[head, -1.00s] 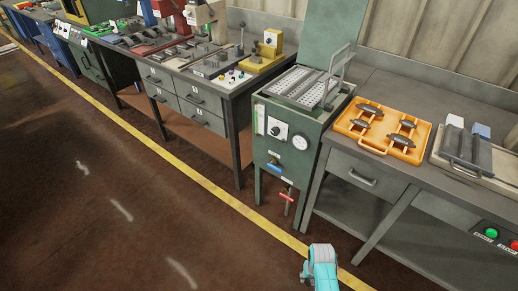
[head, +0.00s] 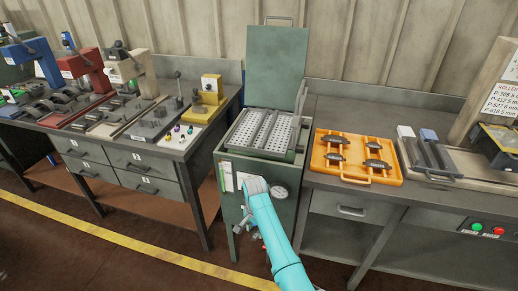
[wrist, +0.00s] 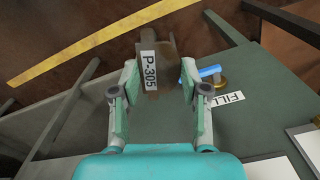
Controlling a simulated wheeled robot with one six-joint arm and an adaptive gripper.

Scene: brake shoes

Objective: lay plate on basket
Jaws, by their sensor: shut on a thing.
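The basket (head: 287,137) is a perforated metal tray with bars across it, set in the top of a green cabinet whose lid stands open. My gripper (head: 252,186) is in front of that cabinet, below the basket. In the wrist view my gripper (wrist: 160,98) has its fingers spread around a grey-brown plate (wrist: 165,80) with a white P-305 label. It is shut on that plate, though where the fingers touch it is hard to make out. In the head view the plate is mostly hidden by my arm.
An orange tray (head: 326,171) with several dark brake shoes lies on the bench right of the cabinet. The open green lid (head: 277,68) rises behind the basket. The left bench holds a yellow device (head: 208,97) and other machines. A gauge (head: 280,192) is on the cabinet front.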

